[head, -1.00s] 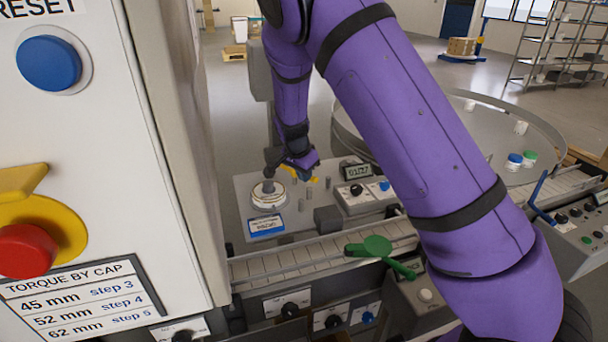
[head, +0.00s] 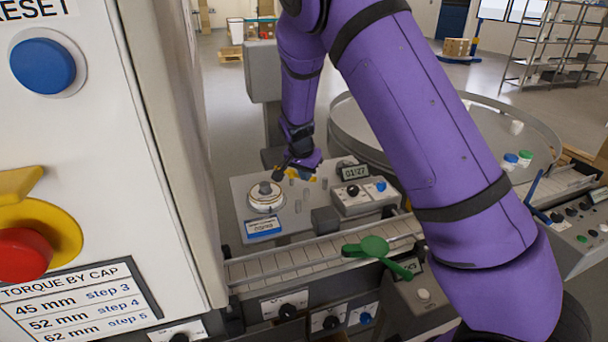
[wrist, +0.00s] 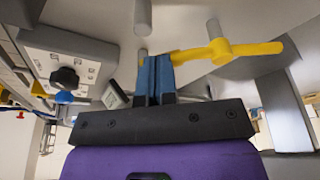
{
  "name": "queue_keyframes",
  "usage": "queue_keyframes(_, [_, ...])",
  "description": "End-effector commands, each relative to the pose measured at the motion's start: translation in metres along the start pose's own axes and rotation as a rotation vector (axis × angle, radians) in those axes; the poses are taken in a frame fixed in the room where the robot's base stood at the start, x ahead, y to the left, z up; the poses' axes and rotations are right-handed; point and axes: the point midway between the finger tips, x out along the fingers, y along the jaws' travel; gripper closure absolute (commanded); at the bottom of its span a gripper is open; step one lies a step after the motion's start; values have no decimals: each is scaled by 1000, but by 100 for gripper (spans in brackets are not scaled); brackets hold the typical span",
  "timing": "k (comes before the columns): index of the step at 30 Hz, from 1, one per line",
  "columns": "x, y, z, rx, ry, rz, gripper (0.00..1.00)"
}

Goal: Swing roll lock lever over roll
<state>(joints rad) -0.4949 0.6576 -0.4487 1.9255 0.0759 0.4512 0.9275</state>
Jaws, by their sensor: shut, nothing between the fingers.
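The roll lock lever is a yellow bar on a round pivot (wrist: 219,50) in the wrist view. One end reaches left to my fingers, the other points right. My gripper (wrist: 154,62) is shut with nothing between its blue-grey fingertips. The fingertips sit beside the lever's left end; I cannot tell whether they touch. In the head view, a white roll (head: 265,201) with a dark hub stands on the grey plate (head: 245,185). My gripper (head: 284,172) is low, just behind and right of the roll. The lever is mostly hidden there by my wrist.
A control box with a black knob (head: 353,190) and a date display (head: 355,173) stands right of the roll. Grey posts rise from the plate. A conveyor (head: 300,260) with a green lever (head: 372,247) runs in front. A white cabinet (head: 100,170) blocks the left.

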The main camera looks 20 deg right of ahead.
Motion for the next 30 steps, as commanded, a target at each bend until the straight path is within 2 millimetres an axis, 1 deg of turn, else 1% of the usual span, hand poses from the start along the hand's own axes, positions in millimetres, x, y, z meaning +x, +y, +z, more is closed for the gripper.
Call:
queue_keyframes(7, [4,6,-14,-178,-1,-53,100])
queue_keyframes(14, [9,6,-29,-390,-1,-114,100])
queue_keyframes(23, [15,2,-48,-664,-1,-194,100])
queue_keyframes(30, [18,-5,-62,-878,-1,-257,100])
